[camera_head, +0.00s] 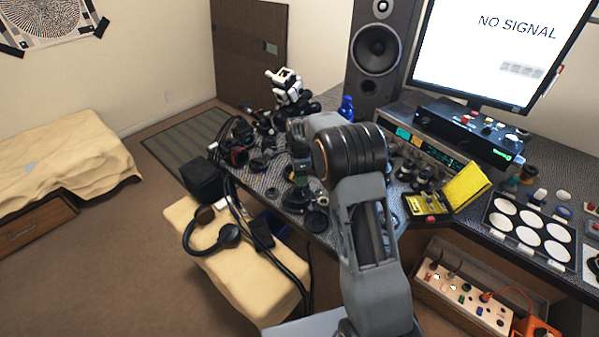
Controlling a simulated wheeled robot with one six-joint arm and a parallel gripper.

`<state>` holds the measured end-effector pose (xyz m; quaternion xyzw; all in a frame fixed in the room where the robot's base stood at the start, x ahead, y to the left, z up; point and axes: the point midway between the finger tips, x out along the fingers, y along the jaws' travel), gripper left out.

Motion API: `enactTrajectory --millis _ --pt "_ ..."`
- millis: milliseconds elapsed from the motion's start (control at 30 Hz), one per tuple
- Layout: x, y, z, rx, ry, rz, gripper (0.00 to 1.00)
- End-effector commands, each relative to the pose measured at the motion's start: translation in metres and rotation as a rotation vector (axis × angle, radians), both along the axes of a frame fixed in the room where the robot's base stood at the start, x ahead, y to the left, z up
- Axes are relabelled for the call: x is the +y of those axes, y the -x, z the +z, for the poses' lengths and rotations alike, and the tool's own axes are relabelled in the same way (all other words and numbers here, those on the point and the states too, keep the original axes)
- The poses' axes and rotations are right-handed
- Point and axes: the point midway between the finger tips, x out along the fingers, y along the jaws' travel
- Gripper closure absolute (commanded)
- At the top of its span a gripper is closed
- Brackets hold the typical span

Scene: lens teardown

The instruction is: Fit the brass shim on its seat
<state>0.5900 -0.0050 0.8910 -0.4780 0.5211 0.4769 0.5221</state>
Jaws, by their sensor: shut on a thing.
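My arm rises from the bottom and bends over the left part of the patterned workbench (258,178). My gripper (301,181) points down among dark lens parts. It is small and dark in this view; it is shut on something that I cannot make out. I cannot pick out the brass shim or its seat. A dark round lens part (296,200) lies at or just below the gripper; I cannot tell whether they touch.
Dark camera parts crowd the bench left of my arm. Right of it are an open yellow case (466,186), a tray of white discs (528,226), a black box unit (468,132), a speaker (377,50) and a monitor (490,45). Headphones (229,236) lie on a cloth-covered seat (245,283).

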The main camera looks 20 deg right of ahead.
Motion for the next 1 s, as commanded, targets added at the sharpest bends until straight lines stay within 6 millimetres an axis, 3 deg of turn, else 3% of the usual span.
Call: enactTrajectory --millis 700,1000 --pt "0.000 0.000 -0.056 0.001 0.000 0.001 0.61" --pt "0.000 0.000 -0.067 0.001 0.000 0.000 0.61"
